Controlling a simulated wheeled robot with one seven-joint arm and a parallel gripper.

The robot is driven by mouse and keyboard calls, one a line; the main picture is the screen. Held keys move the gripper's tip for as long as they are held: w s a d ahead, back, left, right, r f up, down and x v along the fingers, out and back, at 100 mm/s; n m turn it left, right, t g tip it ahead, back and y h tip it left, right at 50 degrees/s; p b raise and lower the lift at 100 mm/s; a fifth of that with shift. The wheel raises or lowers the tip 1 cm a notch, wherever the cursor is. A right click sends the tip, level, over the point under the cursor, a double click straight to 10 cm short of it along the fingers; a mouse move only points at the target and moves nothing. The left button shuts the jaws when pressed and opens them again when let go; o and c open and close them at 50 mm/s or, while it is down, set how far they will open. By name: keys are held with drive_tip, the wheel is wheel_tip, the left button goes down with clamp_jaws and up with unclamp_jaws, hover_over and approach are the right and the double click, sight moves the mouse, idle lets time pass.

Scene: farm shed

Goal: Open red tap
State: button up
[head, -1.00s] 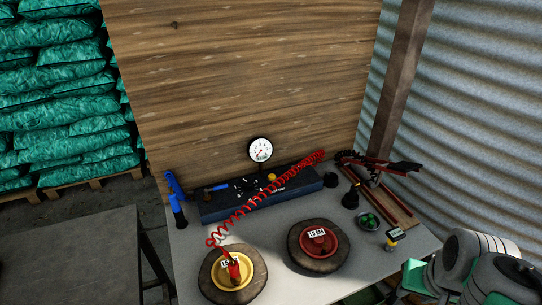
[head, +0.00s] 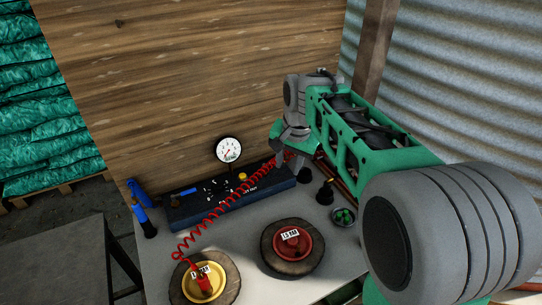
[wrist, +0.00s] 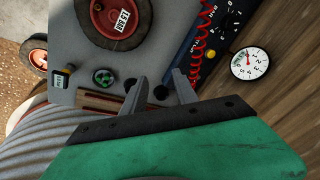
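The dark manifold block (head: 190,212) lies along the back of the bench, with a blue lever (head: 184,193) on its left part and a yellow knob (head: 243,176) near the gauge. I cannot make out a red tap; my gripper and the red coiled hose (head: 240,199) cover the block's right end. In the wrist view part of the block (wrist: 224,35) shows at the upper right. My gripper (head: 292,142) is above the block's right end in the head view. In the wrist view its two fingers (wrist: 160,86) are apart, with nothing held between them.
A white dial gauge (head: 228,149) stands behind the block against the plank wall. A red-rimmed wheel (head: 292,243) and a yellow-rimmed wheel (head: 204,283) lie on the bench. A small bowl of green pieces (head: 343,217) and a black piece (head: 325,193) stand right of the block.

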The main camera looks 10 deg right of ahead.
drive_tip(key=w+f+m, duration=0.3)
drive_tip(key=w+m, duration=0.1)
drive_tip(key=w, duration=0.7)
drive_tip(key=m, duration=0.4)
approach(274, 161)
drive_tip(key=shift+g, duration=0.4)
drive_tip(key=f, duration=0.2)
drive_tip(key=w+f+p, duration=0.1)
drive_tip(key=f, duration=0.1)
drive_tip(key=w+f+p, duration=0.1)
drive_tip(key=f, duration=0.2)
drive_tip(key=shift+a, duration=0.1)
drive_tip(key=shift+f, duration=0.4)
clamp_jaws()
